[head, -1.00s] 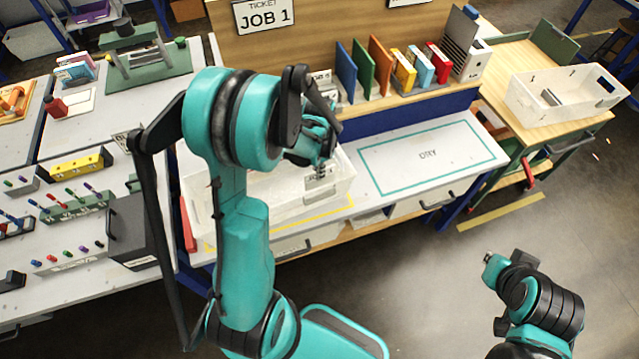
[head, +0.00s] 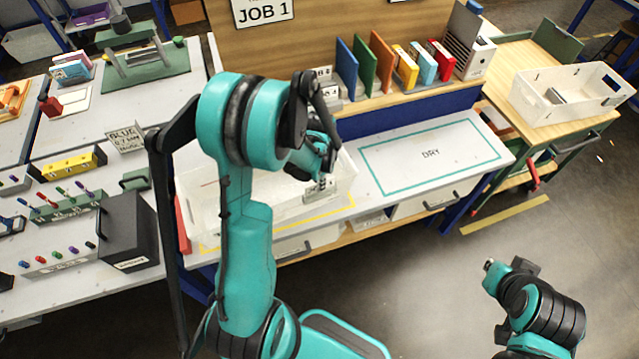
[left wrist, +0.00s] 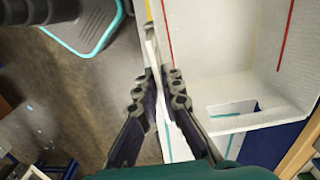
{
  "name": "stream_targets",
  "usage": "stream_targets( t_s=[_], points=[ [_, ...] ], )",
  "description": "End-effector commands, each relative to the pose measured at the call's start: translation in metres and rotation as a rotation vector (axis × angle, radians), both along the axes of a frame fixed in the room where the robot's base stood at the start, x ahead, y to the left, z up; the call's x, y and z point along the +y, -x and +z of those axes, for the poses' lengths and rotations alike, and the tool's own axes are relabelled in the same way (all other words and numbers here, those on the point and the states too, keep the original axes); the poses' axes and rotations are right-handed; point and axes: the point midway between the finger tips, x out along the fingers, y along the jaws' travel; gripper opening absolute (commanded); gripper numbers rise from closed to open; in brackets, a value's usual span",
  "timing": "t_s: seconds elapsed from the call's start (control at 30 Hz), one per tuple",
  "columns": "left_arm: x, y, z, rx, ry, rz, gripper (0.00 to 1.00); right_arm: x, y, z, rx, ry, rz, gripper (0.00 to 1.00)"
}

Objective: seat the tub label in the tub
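The white tub (head: 295,212) stands on the bench, partly hidden behind my left arm. Its pale floor (left wrist: 225,50) and slotted end wall show in the left wrist view. My left gripper (head: 325,172) is low over the tub's right part. The tub label (head: 319,188), a small pale card with dark print, shows just below the fingers. In the left wrist view my left fingers (left wrist: 161,80) are close together on a thin pale strip, which looks like the card edge-on beside the tub wall. Contact with the tub is unclear. My right gripper (head: 489,265) is small, away from the bench.
A bare area marked DRY (head: 430,155) lies right of the tub. Coloured binders (head: 382,65) stand on the shelf behind. Another white tub (head: 570,98) is on the wooden cart at right. Pen racks and a dark box (head: 128,230) are at left.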

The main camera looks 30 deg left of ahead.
Motion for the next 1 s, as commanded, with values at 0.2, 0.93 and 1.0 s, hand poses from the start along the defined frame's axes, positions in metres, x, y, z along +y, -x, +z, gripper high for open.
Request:
stream_targets(
  t_s=[0.2, 0.93, 1.0],
  points=[
    [0.0, 0.0, 0.0, 0.0, 0.0, 0.0, 0.26, 0.0, 0.0, 0.001, 0.0, 0.0, 0.0, 0.0],
    [0.0, 0.0, 0.103, 0.0, 0.0, 0.0, 0.26, 0.0, 0.0, 0.024, 0.0, 0.0, 0.0, 0.0],
    [0.0, 0.0, 0.112, 0.0, 0.0, 0.0, 0.26, 0.0, 0.0, 0.026, 0.0, 0.0, 0.0, 0.0]
  ],
)
